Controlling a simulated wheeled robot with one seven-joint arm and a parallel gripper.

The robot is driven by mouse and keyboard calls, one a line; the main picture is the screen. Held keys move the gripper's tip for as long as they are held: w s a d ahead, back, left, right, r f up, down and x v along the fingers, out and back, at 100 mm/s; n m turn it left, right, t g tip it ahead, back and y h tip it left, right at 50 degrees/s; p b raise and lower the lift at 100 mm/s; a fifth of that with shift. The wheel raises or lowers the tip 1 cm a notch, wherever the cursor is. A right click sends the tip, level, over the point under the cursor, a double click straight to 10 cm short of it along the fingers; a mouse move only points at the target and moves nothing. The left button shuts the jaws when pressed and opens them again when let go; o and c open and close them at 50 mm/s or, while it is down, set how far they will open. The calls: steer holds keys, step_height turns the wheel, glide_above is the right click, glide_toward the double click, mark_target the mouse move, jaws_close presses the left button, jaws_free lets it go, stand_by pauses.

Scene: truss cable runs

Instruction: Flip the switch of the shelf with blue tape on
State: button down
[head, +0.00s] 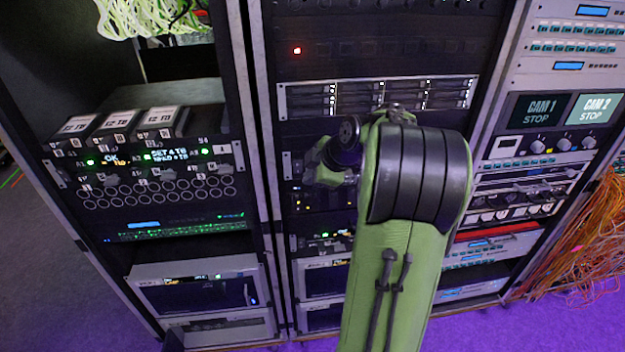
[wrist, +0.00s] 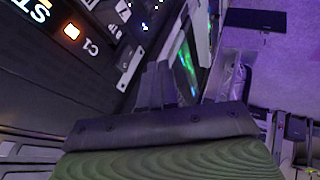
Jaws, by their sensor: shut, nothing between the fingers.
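My gripper shows in the wrist view (wrist: 165,85) with its dark fingers together and nothing between them. It is close to a dark rack panel (wrist: 45,75) that carries a lit square beside the label C1. In the head view the fingers cannot be made out; my green arm reaches toward the middle rack and covers part of it. The left rack holds a switch panel (head: 150,165) with small toggles, green lights and lit text. A small blue strip (head: 143,225) shows below it; I cannot tell whether it is tape. The toggle positions are too small to read.
The middle rack (head: 380,95) has a silver drive unit and a red light. The right rack (head: 568,40) has blue displays and CAM screens. Orange cables (head: 590,230) hang at the far right, and pale green cables (head: 150,15) at the top left. Purple floor (head: 500,325) is open in front.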

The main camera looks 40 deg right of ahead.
steer(key=v, duration=0.6)
steer(key=shift+s+r, duration=0.15)
steer(key=shift+r, duration=0.25)
steer(key=shift+a, duration=0.2)
